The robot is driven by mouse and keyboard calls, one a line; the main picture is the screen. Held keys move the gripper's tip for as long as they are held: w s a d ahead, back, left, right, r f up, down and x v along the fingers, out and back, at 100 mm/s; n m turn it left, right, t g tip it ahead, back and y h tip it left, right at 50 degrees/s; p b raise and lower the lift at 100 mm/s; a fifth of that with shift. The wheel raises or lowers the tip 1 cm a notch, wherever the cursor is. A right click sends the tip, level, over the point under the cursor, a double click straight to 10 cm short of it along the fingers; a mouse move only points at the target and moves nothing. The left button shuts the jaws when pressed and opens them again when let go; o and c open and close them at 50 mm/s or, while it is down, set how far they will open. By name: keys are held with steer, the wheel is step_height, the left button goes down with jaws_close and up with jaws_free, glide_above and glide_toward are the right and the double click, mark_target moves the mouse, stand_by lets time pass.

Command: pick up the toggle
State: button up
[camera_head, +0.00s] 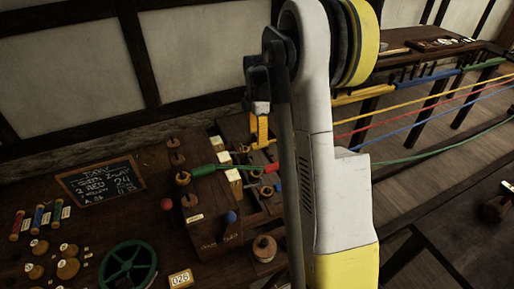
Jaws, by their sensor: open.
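My gripper (260,140) hangs below my dark wrist, with yellow fingers pointing down over the back of the wooden bench (110,205). The jaws are open and I see nothing held between them. Below it lie a green handle-like piece (204,170), a red piece (272,168) and several small wooden fittings. I cannot tell for sure which small part is the toggle; it may be among these fittings or hidden behind my arm. My white and yellow arm covers the middle of the view.
A wooden box with a blue knob (231,217) stands in front of the gripper. A chalkboard (102,181), a green wheel (128,268) and several spools lie left. Coloured strands (430,105) stretch to the right past a far table (425,52).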

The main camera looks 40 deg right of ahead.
step_height(320, 180, down, 4)
steer(key=shift+s+a+f+b, duration=0.15)
steer(key=shift+f+b, duration=0.1)
steer(key=shift+b, duration=0.5)
steer(key=shift+r, duration=0.1)
jaws_close()
steer(key=shift+r, duration=0.1)
step_height(320, 180, up, 4)
steer(key=shift+r+p, duration=0.15)
steer(key=shift+p, duration=0.85)
steer(key=s+d+r+p, duration=0.2)
steer(key=s+d+r, duration=0.3)
steer(key=s, duration=0.5)
steer(key=shift+d+r+p, duration=0.3)
steer(key=shift+r+p, duration=0.1)
steer(key=shift+r, duration=0.4)
steer(key=shift+s, duration=0.1)
